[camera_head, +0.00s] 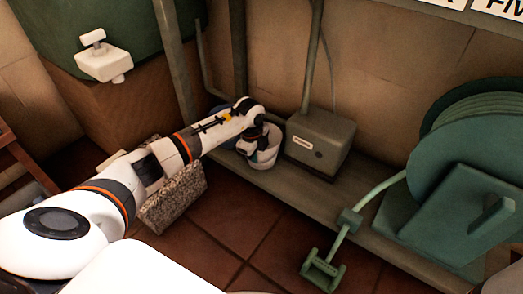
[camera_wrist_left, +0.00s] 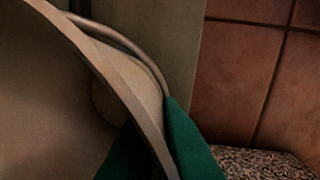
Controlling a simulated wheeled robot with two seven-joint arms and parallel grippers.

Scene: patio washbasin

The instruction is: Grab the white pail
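The white pail (camera_head: 264,158) stands on the low ledge by the wall, left of a grey-green box, in the head view. My left gripper (camera_head: 256,146) reaches down to its near left rim and hides part of it. In the left wrist view the pail's rim and wall (camera_wrist_left: 60,95) fill the left side, very close. The green fingers of my left gripper (camera_wrist_left: 162,150) lie on either side of the rim with hardly any gap, shut on the pail wall. My right gripper is not in view.
The grey-green box (camera_head: 320,142) stands right beside the pail. A speckled stone block (camera_head: 174,203) lies below my forearm. A large green hose reel (camera_head: 465,170) stands at right. Tiled floor (camera_head: 235,222) is open in front.

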